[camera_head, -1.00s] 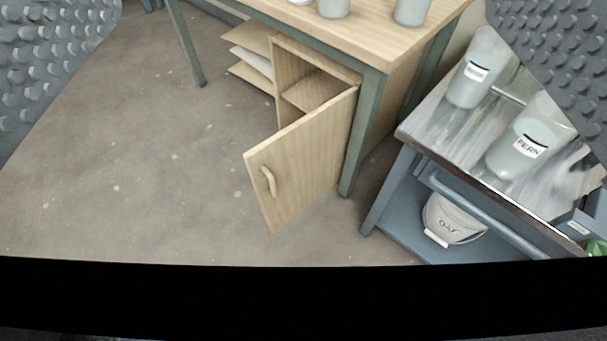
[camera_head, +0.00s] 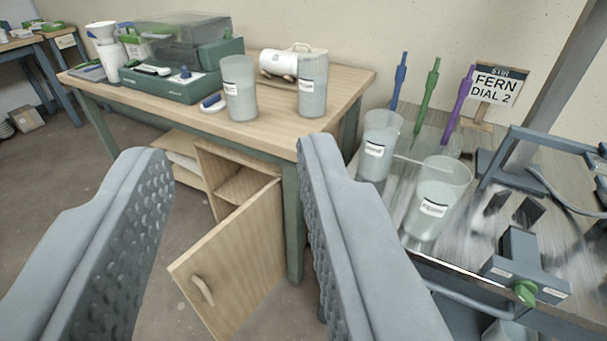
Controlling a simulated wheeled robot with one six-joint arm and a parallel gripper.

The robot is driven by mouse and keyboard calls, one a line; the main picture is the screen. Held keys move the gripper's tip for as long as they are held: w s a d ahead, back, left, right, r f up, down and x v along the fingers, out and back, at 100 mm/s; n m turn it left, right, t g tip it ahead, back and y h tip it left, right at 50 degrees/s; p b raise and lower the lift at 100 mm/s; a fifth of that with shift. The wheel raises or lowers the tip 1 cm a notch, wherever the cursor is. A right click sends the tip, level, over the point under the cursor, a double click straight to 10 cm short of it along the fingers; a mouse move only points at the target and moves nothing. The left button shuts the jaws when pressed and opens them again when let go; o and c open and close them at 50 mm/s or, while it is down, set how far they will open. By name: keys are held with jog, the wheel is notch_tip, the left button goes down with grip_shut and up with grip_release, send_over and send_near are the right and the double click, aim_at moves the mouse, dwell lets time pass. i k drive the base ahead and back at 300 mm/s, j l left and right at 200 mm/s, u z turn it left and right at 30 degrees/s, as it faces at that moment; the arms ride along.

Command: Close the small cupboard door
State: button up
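The small cupboard door (camera_head: 238,262) is light wood with a curved handle (camera_head: 203,289) near its free edge. It stands wide open, swung out toward me from its hinge side at the right. The cupboard (camera_head: 237,186) sits under the wooden table, and a shelf shows inside it. My gripper (camera_head: 235,165) is open, its two grey studded fingers wide apart and nothing between them. In the picture the door shows between the fingers, beyond and below them. The right finger may hide a little of the table leg's surroundings.
The wooden table (camera_head: 270,80) carries a green case (camera_head: 180,82) and two clear beakers. A metal-topped cart (camera_head: 395,200) with labelled beakers stands at right, close to the table's green leg (camera_head: 292,225). A sign reads FERN DIAL 2 (camera_head: 496,84).

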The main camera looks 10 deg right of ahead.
aim_at(229, 272)
jog(key=j+z, duration=0.9)
jog(key=j, duration=0.75)
jog(key=k+j+z, duration=0.15)
jog(key=j, duration=1)
jog(key=k+j+z, duration=0.1)
jog(key=j, duration=0.45)
jog(key=k+j, duration=0.15)
jog(key=j, duration=0.4)
jog(key=z, duration=0.05)
